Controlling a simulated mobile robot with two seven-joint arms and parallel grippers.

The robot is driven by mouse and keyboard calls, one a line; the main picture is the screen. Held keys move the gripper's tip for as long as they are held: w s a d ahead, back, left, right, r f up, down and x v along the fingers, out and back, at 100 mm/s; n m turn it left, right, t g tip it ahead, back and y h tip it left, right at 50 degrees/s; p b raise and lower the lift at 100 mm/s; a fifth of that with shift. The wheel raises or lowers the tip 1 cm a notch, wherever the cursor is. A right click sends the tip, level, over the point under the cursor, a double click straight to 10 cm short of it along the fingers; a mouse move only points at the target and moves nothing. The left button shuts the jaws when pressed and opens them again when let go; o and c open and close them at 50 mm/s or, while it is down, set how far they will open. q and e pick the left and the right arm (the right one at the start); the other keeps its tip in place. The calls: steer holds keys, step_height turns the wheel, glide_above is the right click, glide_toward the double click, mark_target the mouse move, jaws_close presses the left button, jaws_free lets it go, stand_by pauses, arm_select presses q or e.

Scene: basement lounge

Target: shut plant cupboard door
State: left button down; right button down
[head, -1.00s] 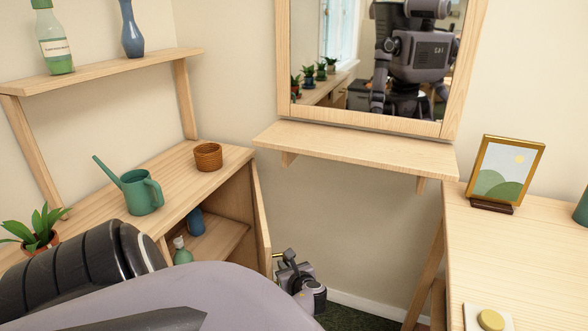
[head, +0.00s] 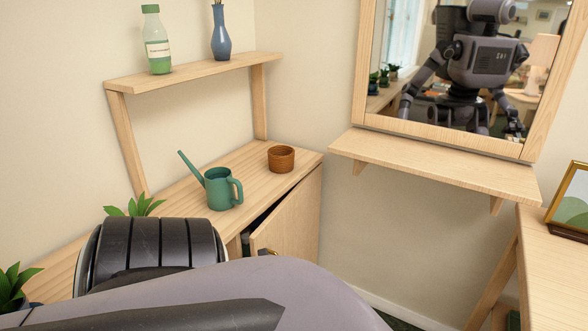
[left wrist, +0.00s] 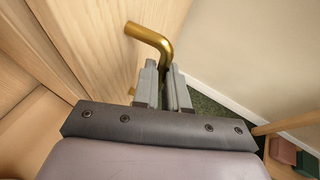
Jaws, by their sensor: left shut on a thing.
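The light wood plant cupboard (head: 168,203) stands at the left, below a wall shelf. Its door (head: 290,218) is ajar, with a narrow dark gap at its left, handle-side edge. A bit of the gold handle (head: 268,252) shows just above my arm. In the left wrist view the bent gold handle (left wrist: 150,38) stands out from the door (left wrist: 98,45). My left gripper (left wrist: 164,80) is shut on the handle. In the head view my own arm hides that gripper and the lower door. My right gripper is not in view.
A wall ledge (head: 430,168) below the mirror and a desk (head: 550,270) are at the right.

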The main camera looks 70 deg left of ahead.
arm_select(q)
steer(key=shift+s+a+r+b, duration=0.15)
steer(key=shift+s+a+b, duration=0.2)
steer(key=shift+s+a, duration=1.6)
steer(key=shift+w+a, duration=0.1)
steer(key=c, duration=1.2)
jaws_free()
steer(key=shift+a, duration=0.1)
steer(key=shift+o, duration=0.2)
steer(key=p+v, duration=0.2)
steer(key=v, duration=0.5)
steer(key=shift+d+p, duration=0.4)
